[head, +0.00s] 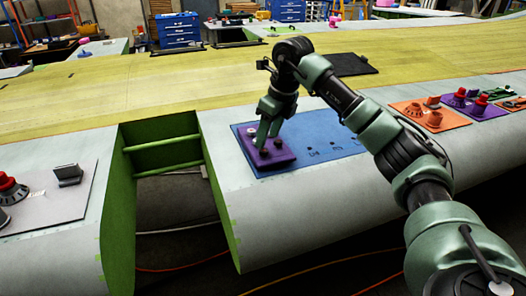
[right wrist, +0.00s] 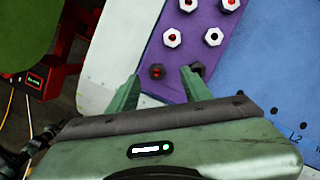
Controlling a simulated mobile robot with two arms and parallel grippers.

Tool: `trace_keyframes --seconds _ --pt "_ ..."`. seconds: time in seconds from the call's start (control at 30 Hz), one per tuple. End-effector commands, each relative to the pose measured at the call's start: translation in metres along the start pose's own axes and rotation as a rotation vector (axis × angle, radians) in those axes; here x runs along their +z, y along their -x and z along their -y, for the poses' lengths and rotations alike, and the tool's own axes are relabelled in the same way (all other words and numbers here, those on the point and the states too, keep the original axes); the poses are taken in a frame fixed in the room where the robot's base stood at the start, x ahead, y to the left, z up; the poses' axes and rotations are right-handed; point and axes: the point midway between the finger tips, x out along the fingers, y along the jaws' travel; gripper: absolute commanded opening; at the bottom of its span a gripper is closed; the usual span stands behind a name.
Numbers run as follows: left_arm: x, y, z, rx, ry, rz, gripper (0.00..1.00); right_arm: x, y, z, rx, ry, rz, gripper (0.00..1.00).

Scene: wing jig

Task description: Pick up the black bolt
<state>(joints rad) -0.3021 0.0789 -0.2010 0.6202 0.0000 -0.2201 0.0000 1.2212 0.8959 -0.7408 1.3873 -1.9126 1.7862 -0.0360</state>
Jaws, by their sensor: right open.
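In the right wrist view, a purple plate (right wrist: 180,60) holds several hex bolts. A dark bolt with a red centre (right wrist: 157,71) shows between my fingertips. Another dark bolt (right wrist: 198,69) is partly covered by the right-hand finger. White bolts (right wrist: 173,38) with red or dark centres sit farther up. My right gripper (right wrist: 160,76) is open with nothing visibly held; its fingers point at the dark bolts' end of the plate. In the head view my right gripper (head: 268,134) is low over the purple plate (head: 276,165). Contact cannot be told. My left gripper is not in view.
The plate lies on a blue mat (head: 340,142) with small cutouts, on a grey wing edge. An open green bay (head: 160,160) lies left. An orange mat (head: 425,117) with parts is to the right. A black mat (head: 345,64) lies behind.

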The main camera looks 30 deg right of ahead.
Motion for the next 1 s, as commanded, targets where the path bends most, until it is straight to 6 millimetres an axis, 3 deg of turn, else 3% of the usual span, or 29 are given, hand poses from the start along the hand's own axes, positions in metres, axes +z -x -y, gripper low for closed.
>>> trace_keyframes --seconds 0.13,0.3,0.57,0.73,1.0 --pt "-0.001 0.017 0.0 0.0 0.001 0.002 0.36 -0.004 -0.02 -0.006 0.003 0.0 -0.004 0.49" --pt "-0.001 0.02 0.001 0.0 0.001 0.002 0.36 -0.004 -0.04 -0.005 0.003 0.0 0.0 0.49" --pt "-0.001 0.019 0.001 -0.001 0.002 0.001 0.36 -0.004 -0.044 -0.005 0.003 0.001 0.002 0.49" --pt "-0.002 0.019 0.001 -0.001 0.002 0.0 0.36 -0.004 -0.044 -0.005 0.003 0.001 0.002 0.02" --pt "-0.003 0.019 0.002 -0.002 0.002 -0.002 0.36 -0.004 -0.043 -0.005 0.003 0.001 0.002 0.0"
